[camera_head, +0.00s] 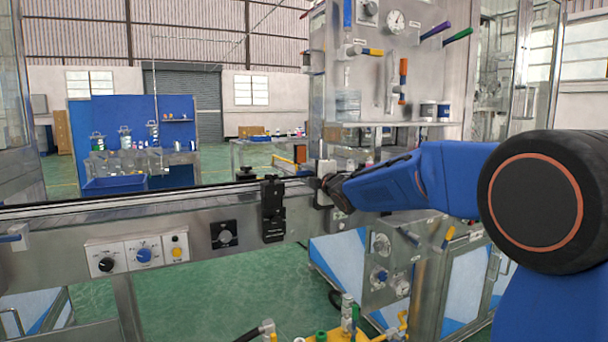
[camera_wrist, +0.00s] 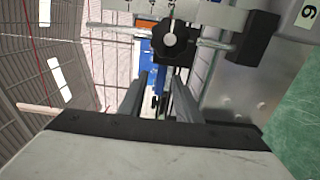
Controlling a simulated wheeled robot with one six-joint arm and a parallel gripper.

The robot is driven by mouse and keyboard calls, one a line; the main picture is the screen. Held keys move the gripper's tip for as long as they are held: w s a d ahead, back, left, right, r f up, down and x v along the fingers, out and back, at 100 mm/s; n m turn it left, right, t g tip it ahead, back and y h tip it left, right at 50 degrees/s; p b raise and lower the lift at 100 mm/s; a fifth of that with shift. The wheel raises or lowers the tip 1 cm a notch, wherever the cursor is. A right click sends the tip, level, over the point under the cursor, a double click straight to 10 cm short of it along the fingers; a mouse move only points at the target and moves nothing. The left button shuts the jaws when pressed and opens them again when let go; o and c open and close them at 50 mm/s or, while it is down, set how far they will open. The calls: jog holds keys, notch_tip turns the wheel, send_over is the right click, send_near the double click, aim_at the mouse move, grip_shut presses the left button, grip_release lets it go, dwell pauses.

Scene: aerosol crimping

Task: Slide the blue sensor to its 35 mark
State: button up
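My gripper (camera_head: 337,193) is beside the conveyor rail, close to a pale metal bracket (camera_head: 324,178). In the wrist view its two fingers (camera_wrist: 158,98) stand apart, with no object clearly held between them. A black knob with a pale centre (camera_wrist: 172,40) is ahead of the fingertips, below a pale strip with dark tick marks (camera_wrist: 165,9). A narrow blue piece (camera_wrist: 160,78) shows in the gap between the fingers. I cannot tell whether it is the blue sensor or something farther off. The tick numbers and the 35 mark are not readable.
The conveyor rail (camera_head: 140,211) runs leftward, with a black clamp (camera_head: 272,208) on its side. A panel with black, blue and yellow knobs (camera_head: 140,252) hangs below. A steel cabinet with gauges (camera_head: 385,60) rises behind my gripper. In the wrist view a black block (camera_wrist: 257,38) is at right.

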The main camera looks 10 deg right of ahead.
jog(key=v, duration=1.4)
jog(key=shift+s, duration=0.35)
jog(key=shift+d, duration=0.15)
jog(key=s+d+f+m+g+h, duration=0.2)
jog(key=s+d+f+m+h, duration=0.1)
jog(key=s+d+f+m, duration=0.4)
jog(key=s+d+f+m+g+h, duration=0.3)
jog(key=s+f+m, duration=0.15)
jog(key=s, duration=0.55)
jog(key=s+f+m+g, duration=0.3)
jog(key=s+f+m, duration=0.2)
jog(key=s, duration=0.8)
jog(key=s+f+m+g, duration=0.4)
jog(key=s+f+m, duration=0.1)
jog(key=s+f, duration=0.6)
jog(key=shift+s+a, duration=0.25)
jog(key=shift+s, duration=0.95)
